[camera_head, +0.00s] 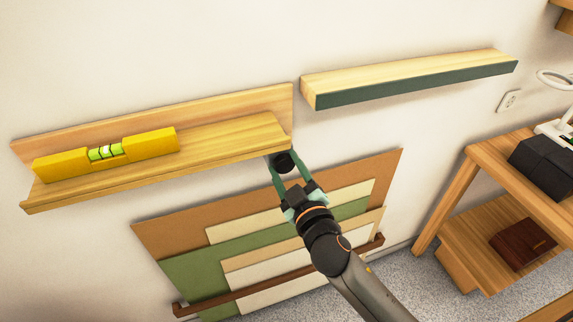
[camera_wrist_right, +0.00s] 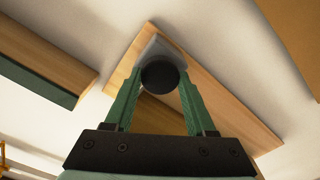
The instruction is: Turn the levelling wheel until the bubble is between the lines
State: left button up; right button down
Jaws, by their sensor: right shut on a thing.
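A yellow spirit level (camera_head: 62,165) lies on a wooden ledge (camera_head: 220,140) on the wall, at its left part. Its green vial (camera_head: 105,152) shows in the middle, with dark lines; the bubble's exact place is too small to tell. The black levelling wheel (camera_head: 285,162) is under the ledge's right end. My right gripper (camera_head: 287,168) is shut on the wheel from below, its green fingers on either side. In the right wrist view the wheel (camera_wrist_right: 159,76) sits between the fingertips under a grey bracket. My left gripper is not in view.
A second shelf with a dark green front (camera_head: 420,85) is on the wall to the right. Framed boards (camera_head: 190,265) lean in a rack below the ledge. A wooden side table (camera_head: 490,160) with a black box (camera_head: 545,165) stands at the right.

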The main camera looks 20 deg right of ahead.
jog(key=shift+r, duration=0.1)
dwell(0.4)
jog(key=shift+c, duration=1.1)
grip_release()
